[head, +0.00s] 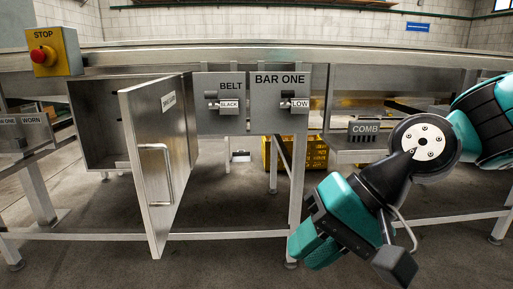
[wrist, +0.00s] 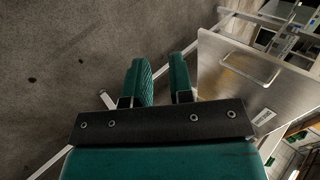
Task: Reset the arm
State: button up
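My gripper (wrist: 161,78) shows in the wrist view as two green finger pads with a gap between them. It is open and nothing is between the fingers. In the head view my teal and black arm reaches in from the right and bends down. Its end hangs low in front of the frame, right of the open cabinet door (head: 155,165). The fingertips are hard to make out in the head view. In the wrist view the door (wrist: 225,70) with its handle is right of the fingers, apart from them.
The open cabinet (head: 98,125) is left of the door. A red stop button (head: 42,55) is at upper left. Panels labelled BELT (head: 220,120) and BAR ONE (head: 280,118) and a COMB shelf (head: 358,156) line the machine. A yellow crate (head: 317,152) stands behind. The floor in front is clear.

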jog(key=s+d+f+n+h, duration=0.1)
jog(key=s+d+n+h, duration=0.3)
jog(key=s+d+n, duration=0.35)
notch_tip(320, 180, up, 37)
jog(key=p, duration=3.8)
jog(key=shift+d+m, duration=0.25)
jog(key=shift+m, duration=0.1)
